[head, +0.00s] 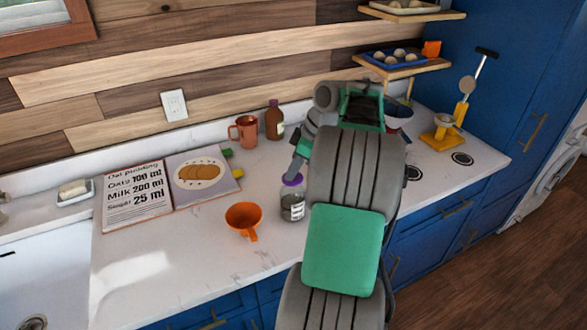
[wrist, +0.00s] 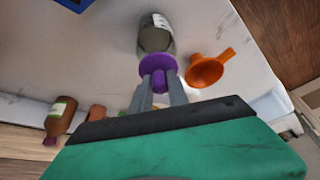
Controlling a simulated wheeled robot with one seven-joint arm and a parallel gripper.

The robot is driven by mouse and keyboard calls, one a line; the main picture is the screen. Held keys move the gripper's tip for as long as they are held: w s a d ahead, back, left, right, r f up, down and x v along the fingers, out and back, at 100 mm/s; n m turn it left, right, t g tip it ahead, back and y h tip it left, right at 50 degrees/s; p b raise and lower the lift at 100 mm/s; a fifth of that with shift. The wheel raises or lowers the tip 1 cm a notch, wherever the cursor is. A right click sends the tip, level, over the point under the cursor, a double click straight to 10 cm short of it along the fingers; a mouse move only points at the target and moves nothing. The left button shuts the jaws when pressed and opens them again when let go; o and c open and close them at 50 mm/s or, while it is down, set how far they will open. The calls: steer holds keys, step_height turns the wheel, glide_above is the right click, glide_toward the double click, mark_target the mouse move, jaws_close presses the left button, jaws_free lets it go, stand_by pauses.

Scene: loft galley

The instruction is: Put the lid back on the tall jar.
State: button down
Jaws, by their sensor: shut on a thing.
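The tall jar (head: 292,208) is clear glass with a pale label and grey contents, upright on the white counter; it also shows in the wrist view (wrist: 155,38). The purple lid (wrist: 157,64) has a knob on top, and my gripper (wrist: 160,86) is shut on that knob. In the head view the lid (head: 292,180) appears right at the jar's mouth, roughly level. I cannot tell whether it touches the rim or hovers just above. The jar's mouth is hidden by the lid, and my fingertips are small in the head view.
A terracotta mug (head: 244,131) and brown bottle (head: 274,122) stand behind. An open recipe book (head: 138,198) lies at left. A yellow stand (head: 440,136) is at right. Counter front of the cup is clear.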

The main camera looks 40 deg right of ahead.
steer(key=c, duration=0.7)
jaws_free()
step_height(320, 180, up, 5)
steer(key=p, duration=0.4)
steer(key=shift+p, duration=0.4)
steer(key=shift+r, duration=1)
steer(key=shift+c, duration=0.2)
jaws_close()
